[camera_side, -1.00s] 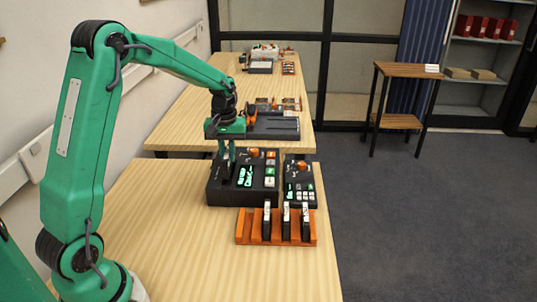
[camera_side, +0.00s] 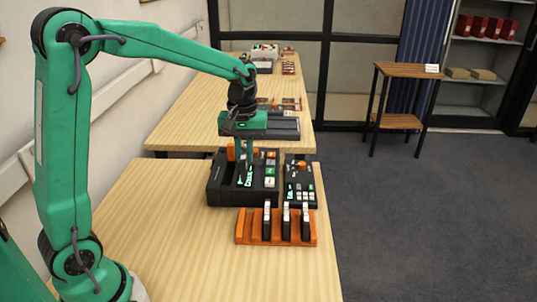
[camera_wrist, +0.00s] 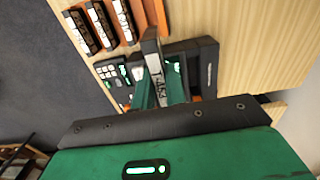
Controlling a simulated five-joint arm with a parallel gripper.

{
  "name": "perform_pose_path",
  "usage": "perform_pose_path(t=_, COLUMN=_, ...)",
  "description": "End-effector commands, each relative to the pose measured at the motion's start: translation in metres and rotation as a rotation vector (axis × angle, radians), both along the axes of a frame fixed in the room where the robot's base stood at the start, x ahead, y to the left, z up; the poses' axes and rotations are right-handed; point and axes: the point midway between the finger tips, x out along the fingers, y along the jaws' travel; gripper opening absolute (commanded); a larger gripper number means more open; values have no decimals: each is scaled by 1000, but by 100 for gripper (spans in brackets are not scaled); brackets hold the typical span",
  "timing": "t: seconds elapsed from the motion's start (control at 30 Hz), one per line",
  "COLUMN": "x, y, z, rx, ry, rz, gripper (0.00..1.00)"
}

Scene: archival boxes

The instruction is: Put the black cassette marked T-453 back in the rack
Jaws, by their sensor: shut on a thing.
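The black cassette with a white label reading T-453 (camera_wrist: 154,68) is between the fingers of my gripper (camera_wrist: 162,90) in the wrist view. My gripper is shut on it. In the side view my gripper (camera_side: 244,160) points down over the black player box (camera_side: 215,186), and the cassette is hard to make out there. The orange rack (camera_side: 276,241) stands nearer on the table and holds three black cassettes with white labels. In the wrist view the rack (camera_wrist: 157,12) shows a free stretch to the right of its cassettes (camera_wrist: 101,24).
A black keypad unit (camera_side: 301,196) with an orange knob stands right of the player box, close behind the rack. The table's right edge is close to the rack. Bare wood (camera_side: 170,240) lies left of the rack. A second table with equipment stands beyond.

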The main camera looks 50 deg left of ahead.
Motion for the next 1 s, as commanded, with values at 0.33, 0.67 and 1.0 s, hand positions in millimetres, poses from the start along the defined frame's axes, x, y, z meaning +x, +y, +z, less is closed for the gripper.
perform_pose_path(t=0.33, x=0, y=0, z=0, rx=0, ry=0, rz=0, gripper=0)
perform_pose_path(t=0.67, x=-5, y=-9, z=-17, rx=-1, ry=4, rz=-1, gripper=0)
perform_pose_path(t=1.0, x=-27, y=-38, z=-67, rx=0, ry=4, rz=-2, gripper=0)
